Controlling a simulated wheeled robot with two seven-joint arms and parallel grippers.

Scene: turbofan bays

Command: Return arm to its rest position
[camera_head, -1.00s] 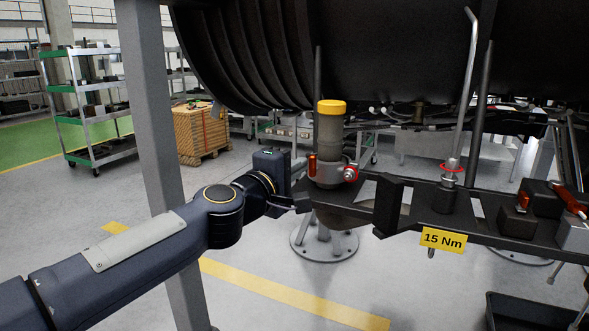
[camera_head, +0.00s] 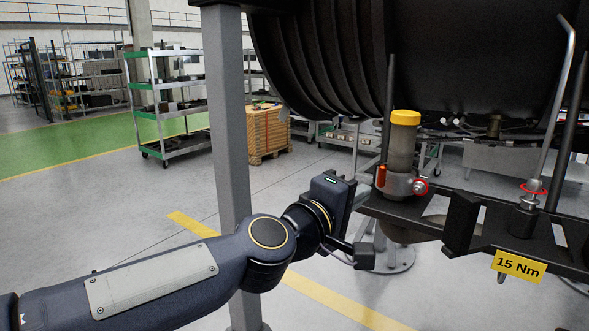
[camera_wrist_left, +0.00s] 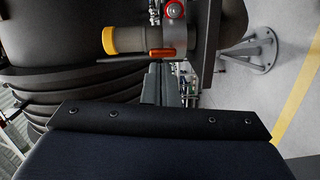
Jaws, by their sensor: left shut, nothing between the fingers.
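My left arm comes in from the lower left of the head view. Its gripper (camera_head: 364,190) is at the left end of the dark bracket shelf and partly hidden behind my dark wrist housing. In the wrist view the two grey fingers (camera_wrist_left: 168,86) lie close together, shut with nothing between them. They point toward the grey cylinder fitting (camera_head: 401,150) with a yellow cap, an orange part and a red-ringed port. The fitting stands upright on the shelf, just right of the fingers. Contact cannot be told. My right gripper is not in view.
The dark shelf (camera_head: 470,232) with a yellow "15 Nm" label (camera_head: 518,266) runs to the right under the large black engine casing (camera_head: 450,60). A grey post (camera_head: 231,130) stands behind my forearm. A shelf cart (camera_head: 170,105) and wooden crate (camera_head: 268,132) stand farther back.

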